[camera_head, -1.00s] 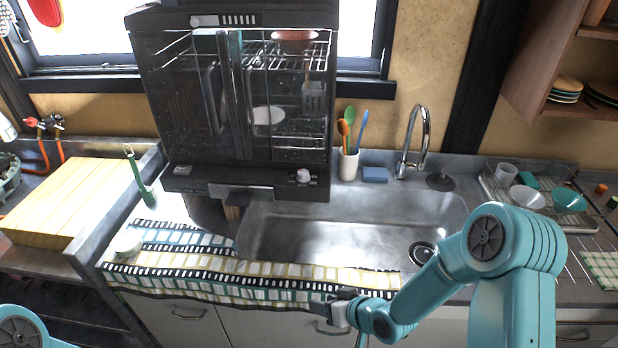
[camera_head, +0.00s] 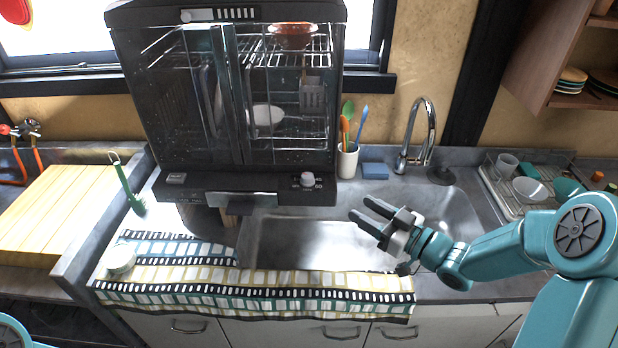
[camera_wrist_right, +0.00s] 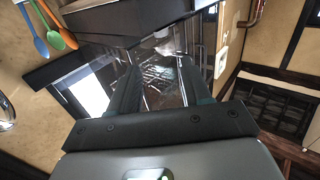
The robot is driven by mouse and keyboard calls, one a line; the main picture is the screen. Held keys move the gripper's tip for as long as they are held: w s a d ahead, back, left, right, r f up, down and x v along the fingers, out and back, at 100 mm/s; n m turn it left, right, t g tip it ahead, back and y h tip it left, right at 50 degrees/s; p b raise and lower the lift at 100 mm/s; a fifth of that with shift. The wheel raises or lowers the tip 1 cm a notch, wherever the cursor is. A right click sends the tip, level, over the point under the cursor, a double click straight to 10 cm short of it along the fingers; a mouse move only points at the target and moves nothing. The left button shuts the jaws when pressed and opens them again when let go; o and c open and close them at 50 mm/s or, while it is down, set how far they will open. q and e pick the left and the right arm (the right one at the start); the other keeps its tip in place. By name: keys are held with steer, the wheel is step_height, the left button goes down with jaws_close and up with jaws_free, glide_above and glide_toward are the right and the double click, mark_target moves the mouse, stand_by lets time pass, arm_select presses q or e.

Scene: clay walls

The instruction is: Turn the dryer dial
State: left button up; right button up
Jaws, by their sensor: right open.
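The black dish dryer (camera_head: 190,182) stands behind the sink, with glass doors and wire racks inside. Its small white dial (camera_head: 307,179) sits at the right of the lower front panel, with markings around it. My right gripper (camera_head: 360,207) is open and empty over the sink, to the right of the dial and a little lower in the picture, apart from it. In the right wrist view, my two dark fingers (camera_wrist_right: 158,75) stand apart in front of dark glass; I cannot make out the dial there. My left gripper is out of view.
A patterned towel (camera_head: 250,290) covers the counter front. A green brush (camera_head: 128,185) lies left. The sink basin (camera_head: 300,243) looks empty.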

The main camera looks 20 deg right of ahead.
mark_target(312, 180)
steer(key=p+x, duration=0.2)
steer(key=x, duration=0.5)
steer(key=p+x, duration=0.2)
steer(key=x, duration=0.5)
steer(key=shift+a+r, duration=0.15)
steer(key=shift+r, duration=0.05)
steer(key=shift+w+a+f, duration=0.1)
steer(key=shift+w+f, duration=0.05)
steer(key=shift+w, duration=0.3)
steer(key=shift+s, duration=0.25)
steer(key=shift+w, duration=0.1)
steer(key=c, duration=0.8)
